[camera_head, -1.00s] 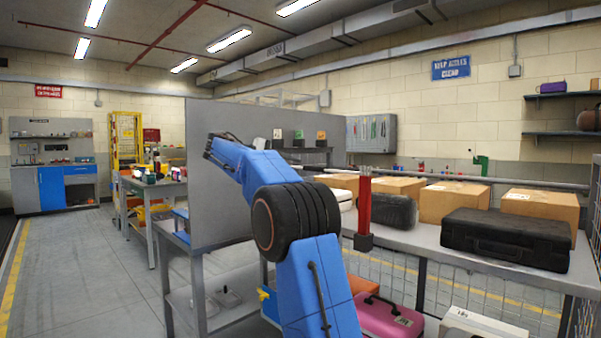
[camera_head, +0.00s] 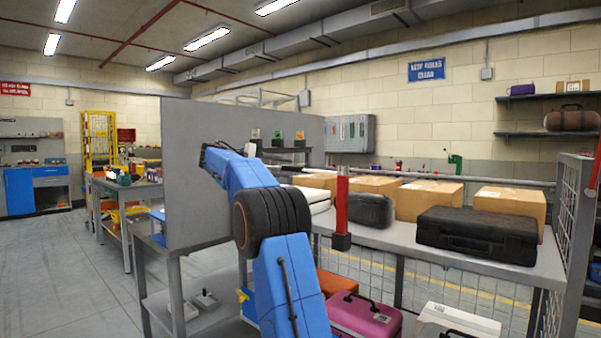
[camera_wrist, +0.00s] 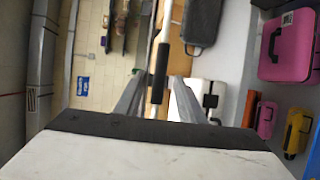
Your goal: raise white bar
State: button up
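The white bar (camera_wrist: 163,30) shows in the wrist view, running lengthwise up the picture, with a black sleeve (camera_wrist: 158,72) on its near part. My gripper (camera_wrist: 157,100) is open, its two grey fingers on either side of the sleeve's lower end, with a visible gap to each. I see no contact. In the head view, a long pale bar (camera_head: 470,180) runs level behind the boxes; I cannot tell for certain that it is the same bar. My gripper cannot be made out in the head view, where my blue arm is in front of a grey panel.
A grey table (camera_head: 390,237) carries cardboard boxes (camera_head: 428,200), a black case (camera_head: 478,236) and a dark bag (camera_head: 371,210). A red post (camera_head: 342,205) rises at its front. A grey panel (camera_head: 190,200) stands behind my arm. A pink case (camera_head: 362,318) sits below.

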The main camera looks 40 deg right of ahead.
aim_at(301, 170)
jog(key=x, duration=0.7)
jog(key=shift+s+d+f, duration=0.1)
jog(key=shift+d, duration=0.2)
grip_shut()
